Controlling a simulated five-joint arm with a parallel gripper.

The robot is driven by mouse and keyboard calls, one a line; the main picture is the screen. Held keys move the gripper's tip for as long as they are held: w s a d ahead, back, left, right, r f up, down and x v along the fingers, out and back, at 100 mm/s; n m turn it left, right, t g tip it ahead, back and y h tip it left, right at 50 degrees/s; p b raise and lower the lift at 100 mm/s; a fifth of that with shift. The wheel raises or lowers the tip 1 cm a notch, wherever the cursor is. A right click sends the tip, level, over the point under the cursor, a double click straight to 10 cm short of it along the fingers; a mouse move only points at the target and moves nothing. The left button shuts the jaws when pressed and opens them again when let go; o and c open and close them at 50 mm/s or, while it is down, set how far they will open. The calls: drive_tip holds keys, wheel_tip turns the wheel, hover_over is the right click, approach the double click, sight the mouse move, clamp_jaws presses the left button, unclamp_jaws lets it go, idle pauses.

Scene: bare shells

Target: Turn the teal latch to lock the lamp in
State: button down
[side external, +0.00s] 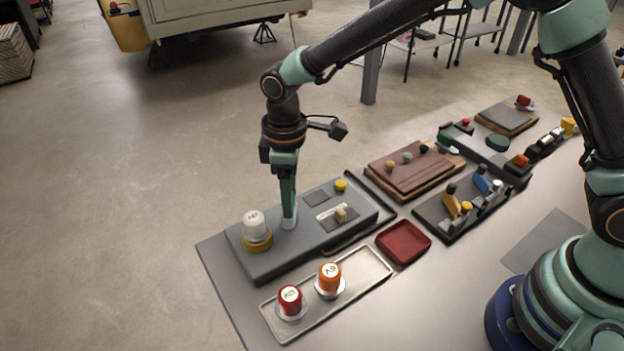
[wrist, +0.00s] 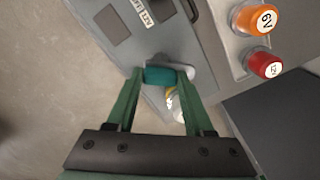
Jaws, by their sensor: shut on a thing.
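The teal latch (wrist: 159,76) shows in the wrist view between my fingertips. My gripper (wrist: 160,73) is shut on it, one finger at each end. In the side view my gripper (side external: 289,218) points straight down at the grey panel (side external: 290,250), and its fingers hide the latch. A white lamp (side external: 253,222) stands upright in a yellow ring (side external: 257,244) at the panel's left end, just left of my gripper. In the wrist view the lamp (wrist: 173,103) is mostly hidden behind my right finger.
An orange lamp (side external: 330,275) and a red lamp (side external: 290,299) stand in a pale tray (side external: 368,272) in front of the panel. The panel also carries a yellow button (side external: 341,185) and a switch (side external: 341,214). A red dish (side external: 403,242) lies to the right.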

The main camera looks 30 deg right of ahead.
drive_tip(key=m, duration=0.5)
drive_tip(key=shift+r+m, duration=0.15)
drive_tip(key=shift+m, duration=0.15)
drive_tip(key=m, duration=0.4)
drive_tip(key=shift+m, duration=0.4)
drive_tip(key=shift+c, duration=1.4)
unclamp_jaws()
wheel_tip(320, 180, up, 12)
drive_tip(key=shift+d, duration=0.1)
